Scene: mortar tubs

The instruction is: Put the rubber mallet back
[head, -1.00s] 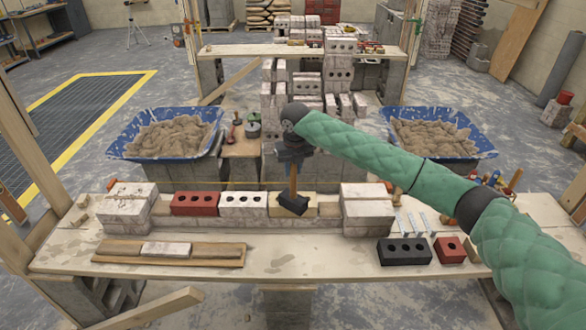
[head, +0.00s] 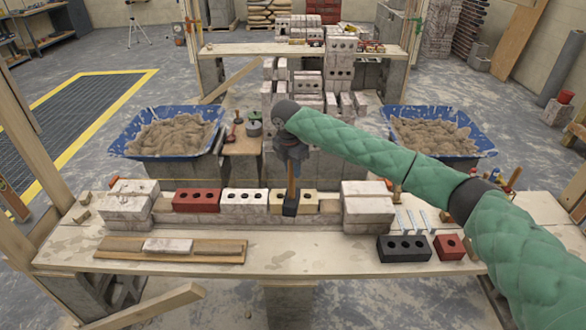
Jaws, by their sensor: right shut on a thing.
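The rubber mallet (head: 290,208) has a black head and a wooden handle and shows in the middle of the head view. My right gripper (head: 291,172) is shut on the top of its handle, so the mallet hangs with its head down. The head appears in front of the cream brick (head: 306,202) in the brick row; whether it touches is unclear. My right arm's green sleeve crosses from the right. My left gripper is not in view.
The row holds a red brick (head: 197,200) and a white brick (head: 244,201) between stacked pale blocks (head: 368,207). A black brick (head: 404,248) and a small red brick (head: 449,247) lie at front right. Mortar tubs (head: 128,143) stand behind. The bench front middle (head: 310,255) is clear.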

